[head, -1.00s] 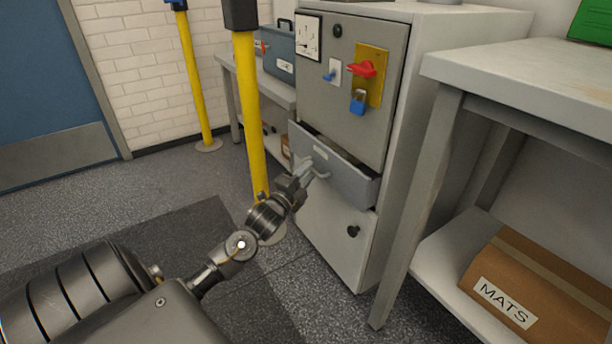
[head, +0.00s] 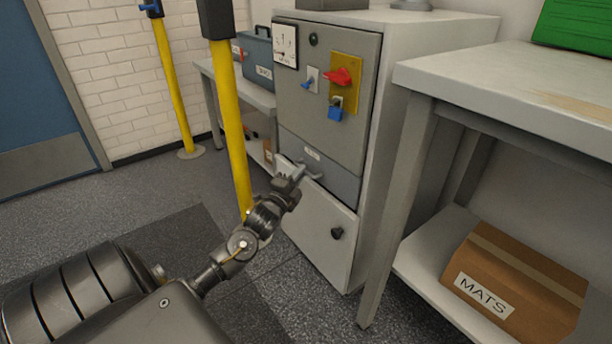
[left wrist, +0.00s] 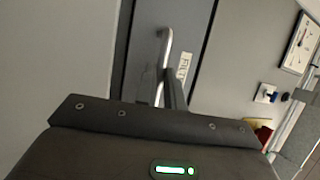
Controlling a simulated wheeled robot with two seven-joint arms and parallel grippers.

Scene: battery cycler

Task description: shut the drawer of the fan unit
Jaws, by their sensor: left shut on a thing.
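The fan unit is a tall grey cabinet (head: 322,115) with a gauge, switches and a blue padlock on its upper panel. Its drawer (head: 335,178) sits below that panel, with its front about level with the cabinet face. My left gripper (head: 296,174) is at the drawer's handle (head: 312,172), shut on it. In the left wrist view the bar handle (left wrist: 166,50) runs down to the fingers of my left gripper (left wrist: 168,92), beside a label. The fingers hide part of the handle. My right gripper is not in view.
A second table with a blue case (head: 256,58) is behind.

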